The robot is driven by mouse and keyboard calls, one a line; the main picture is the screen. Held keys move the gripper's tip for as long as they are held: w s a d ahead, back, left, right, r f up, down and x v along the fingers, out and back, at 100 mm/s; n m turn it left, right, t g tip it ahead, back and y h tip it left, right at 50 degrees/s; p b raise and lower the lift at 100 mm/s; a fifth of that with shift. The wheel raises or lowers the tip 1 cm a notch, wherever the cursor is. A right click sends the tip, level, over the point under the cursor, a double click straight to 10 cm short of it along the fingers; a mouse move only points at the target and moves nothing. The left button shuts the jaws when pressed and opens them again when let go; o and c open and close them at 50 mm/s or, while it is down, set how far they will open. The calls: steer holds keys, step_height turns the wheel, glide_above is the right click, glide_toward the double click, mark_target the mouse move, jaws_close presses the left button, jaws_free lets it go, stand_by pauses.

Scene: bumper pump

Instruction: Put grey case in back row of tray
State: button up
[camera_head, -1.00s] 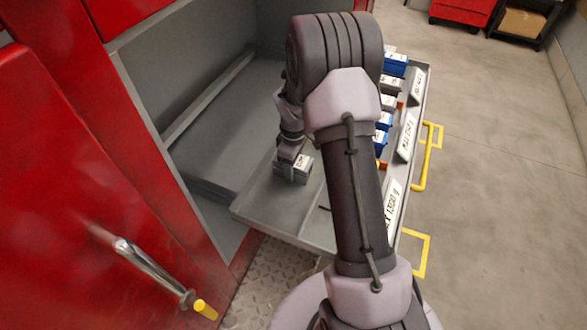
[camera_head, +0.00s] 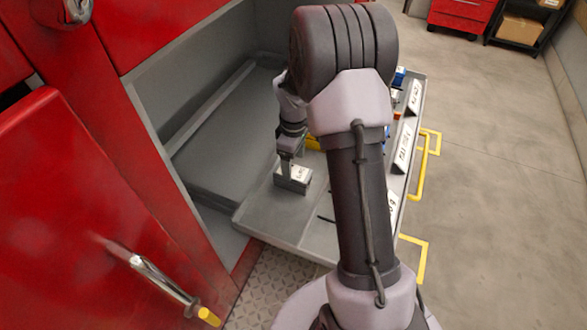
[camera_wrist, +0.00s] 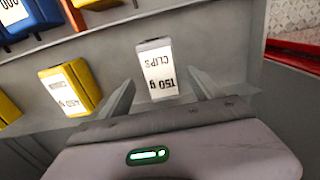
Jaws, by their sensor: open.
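The grey case (camera_head: 293,178) with a white label stands on the tray (camera_head: 262,212), in the row nearer the red cabinet. In the wrist view the grey case (camera_wrist: 157,70) reads "150 g CLIPS", upside down. My gripper (camera_head: 290,153) is right over the case. In the wrist view my gripper (camera_wrist: 160,82) is open, with one finger on each side of the case and a visible gap to each. A yellow case (camera_wrist: 68,88) labelled "450 g" stands in the same row, on the case's left in that view.
A low divider (camera_wrist: 120,20) separates this row from one with blue cases (camera_wrist: 32,15) and an orange one. My arm hides much of the tray in the head view. The open red cabinet (camera_head: 60,190) is on the left. A yellow handle (camera_head: 422,180) lines the tray's outer side.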

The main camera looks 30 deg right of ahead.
steer(key=s+a+r+m+t, duration=0.1)
steer(key=s+a+r+m, duration=0.15)
steer(key=r, duration=0.35)
steer(key=s+a+r+m+t, duration=0.1)
steer(key=s+a+r, duration=0.15)
steer(key=r, duration=0.45)
steer(key=s+a+r+m+t, duration=0.1)
steer(key=a+r, duration=0.3)
steer(key=r, duration=0.2)
steer(key=s+a+r+m+t+y, duration=0.1)
steer(key=s+a+r+m, duration=0.2)
steer(key=s, duration=0.5)
steer(key=s+a+r+m+t+y, duration=0.1)
steer(key=s+a+r+m, duration=0.3)
steer(key=s, duration=0.5)
steer(key=shift+a+t+p, duration=0.4)
steer(key=shift+a+p, duration=0.05)
steer(key=shift+a, duration=0.55)
steer(key=shift+f+m, duration=0.1)
steer(key=shift+m, duration=0.15)
